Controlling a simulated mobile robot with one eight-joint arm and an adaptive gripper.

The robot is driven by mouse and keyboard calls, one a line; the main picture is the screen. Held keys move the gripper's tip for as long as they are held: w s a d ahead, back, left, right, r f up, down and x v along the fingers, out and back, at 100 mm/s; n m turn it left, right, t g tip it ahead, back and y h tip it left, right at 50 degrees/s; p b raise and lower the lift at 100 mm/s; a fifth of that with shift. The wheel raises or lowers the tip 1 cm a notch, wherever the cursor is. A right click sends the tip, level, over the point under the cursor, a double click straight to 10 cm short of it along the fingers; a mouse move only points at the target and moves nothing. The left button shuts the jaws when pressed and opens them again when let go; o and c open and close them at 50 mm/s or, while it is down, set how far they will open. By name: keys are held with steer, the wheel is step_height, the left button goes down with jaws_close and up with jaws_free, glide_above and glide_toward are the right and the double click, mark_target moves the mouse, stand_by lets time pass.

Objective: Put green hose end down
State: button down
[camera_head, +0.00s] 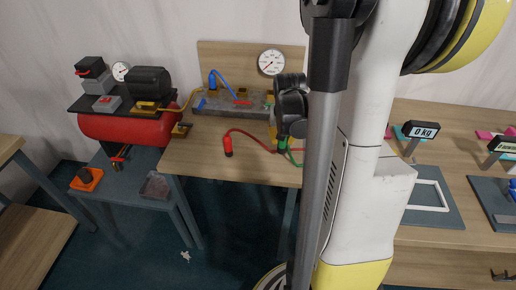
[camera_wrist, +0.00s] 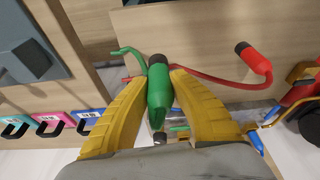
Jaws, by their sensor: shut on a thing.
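The green hose end (camera_wrist: 159,88), a green cylinder with a dark cap, is between the two yellow fingers of my gripper (camera_wrist: 161,76) in the wrist view. The fingers are shut on its sides. Its thin green hose curls away to the upper left. In the head view, the green hose end (camera_head: 283,145) shows small below my dark gripper, over the wooden table (camera_head: 200,160). My arm hides part of it. I cannot tell whether it touches the table.
A blue hose end (camera_head: 212,82) is at a grey manifold (camera_head: 215,104) behind. A red compressor tank (camera_head: 125,124) stands left. The table's front left is clear.

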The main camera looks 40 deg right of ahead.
steer(key=shift+w+a+f+b, duration=0.15)
steer(key=shift+w+f+b, duration=0.5)
steer(key=shift+w+f, duration=0.6)
steer(key=shift+w+a+f+b, duration=0.15)
steer(key=shift+w+f+b, duration=0.45)
steer(key=shift+w+f, duration=0.6)
steer(key=shift+w+a+f+b, duration=0.15)
steer(key=shift+w+f+b, duration=0.6)
steer(key=shift+f, duration=0.85)
steer(key=shift+w, duration=0.1)
steer(key=shift+f, duration=0.2)
steer(key=c, duration=1.3)
jaws_free()
steer(key=shift+o, duration=0.2)
